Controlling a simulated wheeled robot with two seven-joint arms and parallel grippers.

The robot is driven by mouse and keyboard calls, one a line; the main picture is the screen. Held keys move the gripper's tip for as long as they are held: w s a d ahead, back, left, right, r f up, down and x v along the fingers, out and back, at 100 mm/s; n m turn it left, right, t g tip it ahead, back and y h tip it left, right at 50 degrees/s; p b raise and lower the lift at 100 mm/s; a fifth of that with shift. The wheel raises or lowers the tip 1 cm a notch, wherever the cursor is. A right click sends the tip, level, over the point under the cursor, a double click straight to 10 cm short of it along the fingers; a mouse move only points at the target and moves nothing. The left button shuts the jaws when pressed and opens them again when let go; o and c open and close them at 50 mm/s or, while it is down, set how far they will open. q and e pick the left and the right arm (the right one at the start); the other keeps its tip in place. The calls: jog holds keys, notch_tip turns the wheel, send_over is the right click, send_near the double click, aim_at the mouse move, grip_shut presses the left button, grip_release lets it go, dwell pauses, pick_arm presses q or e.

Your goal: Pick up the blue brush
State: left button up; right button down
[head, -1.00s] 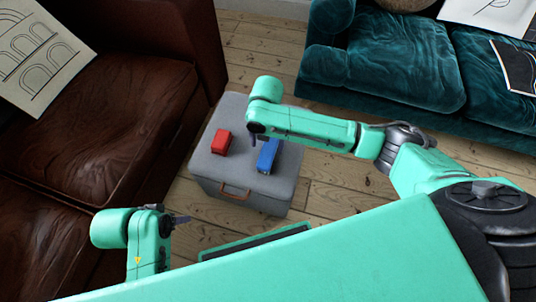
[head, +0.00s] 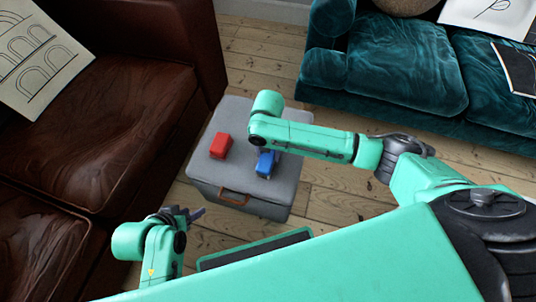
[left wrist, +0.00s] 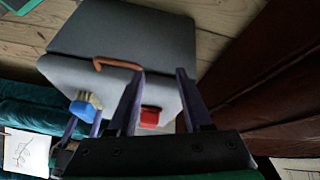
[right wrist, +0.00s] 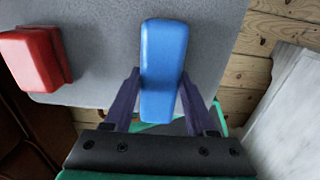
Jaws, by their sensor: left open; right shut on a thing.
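The blue brush (head: 265,163) is on or just above the grey ottoman's top (head: 205,170); I cannot tell whether it still touches. My right gripper (head: 259,149) is over it, partly hidden by its own arm in the head view. In the right wrist view my right gripper (right wrist: 160,84) is shut on the brush (right wrist: 163,60), one finger on each side. The brush also shows at the left of the left wrist view (left wrist: 84,108). My left gripper (head: 198,213) is open and empty, in front of the ottoman and apart from it.
A red block-like object (head: 220,146) lies on the ottoman, left of the brush. The ottoman has a brown handle (head: 234,198) on its front. A brown leather sofa (head: 110,130) is close at left, a teal sofa (head: 410,65) at back right. Bare floorboards (head: 330,190) lie between.

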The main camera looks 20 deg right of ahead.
notch_tip(320, 180, up, 5)
jog(key=shift+r+p, duration=0.2)
jog(key=shift+p, duration=1)
pick_arm(q)
jog(key=s+a+r+g+y, duration=0.2)
jog(key=s+a+r+g, duration=0.15)
jog(key=a, duration=0.25)
pick_arm(e)
notch_tip(320, 180, up, 2)
jog(key=shift+r+p, duration=0.2)
jog(key=shift+p, duration=0.25)
pick_arm(q)
notch_tip(320, 180, down, 11)
jog(key=a+n+p, duration=0.1)
jog(key=p, duration=0.2)
jog(key=shift+s+r+y+p, duration=0.2)
jog(key=shift+s+y+p, duration=0.1)
jog(key=shift+s+p, duration=0.1)
pick_arm(e)
notch_tip(320, 180, up, 12)
